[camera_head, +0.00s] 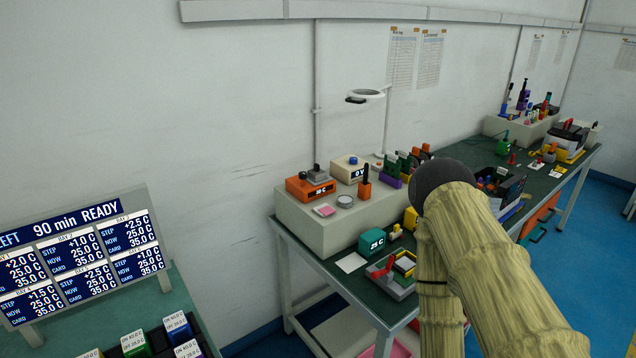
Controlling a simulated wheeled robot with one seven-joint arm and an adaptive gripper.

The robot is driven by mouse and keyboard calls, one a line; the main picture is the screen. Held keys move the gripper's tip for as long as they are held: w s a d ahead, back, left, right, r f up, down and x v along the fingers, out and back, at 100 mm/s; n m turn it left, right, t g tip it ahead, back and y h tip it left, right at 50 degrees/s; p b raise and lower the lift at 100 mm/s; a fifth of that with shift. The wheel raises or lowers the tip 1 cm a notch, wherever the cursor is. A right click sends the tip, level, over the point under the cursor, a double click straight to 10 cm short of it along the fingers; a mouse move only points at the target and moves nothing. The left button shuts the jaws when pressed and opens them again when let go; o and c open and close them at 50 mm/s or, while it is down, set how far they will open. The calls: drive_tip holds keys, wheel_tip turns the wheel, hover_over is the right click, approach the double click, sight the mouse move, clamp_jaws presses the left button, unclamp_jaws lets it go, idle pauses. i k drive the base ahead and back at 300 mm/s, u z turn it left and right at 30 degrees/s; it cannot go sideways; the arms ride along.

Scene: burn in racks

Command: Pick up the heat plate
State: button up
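No thing in view is labelled as a heat plate, and I cannot tell for sure which one it is. An orange box (306,190) with a temperature display and a dark top stands on the grey riser at the left end of the workbench. A small teal block (371,242) reading 25 C stands on the bench in front of the riser. A round silver-rimmed dish (345,201) lies on the riser near its front edge. My arm, wrapped in a beige cover, crosses the right half of the view. My gripper does not show.
The green workbench (351,287) runs along the wall, with a magnifier lamp (366,96) and many small tools. A grey tray (394,276) sits at its near end. A display board (82,255) stands on another table at lower left. Blue floor is open at right.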

sight(316, 174)
drive_tip(key=z, duration=2.25)
drive_tip(key=i, duration=1.4)
drive_tip(key=u, duration=3.1)
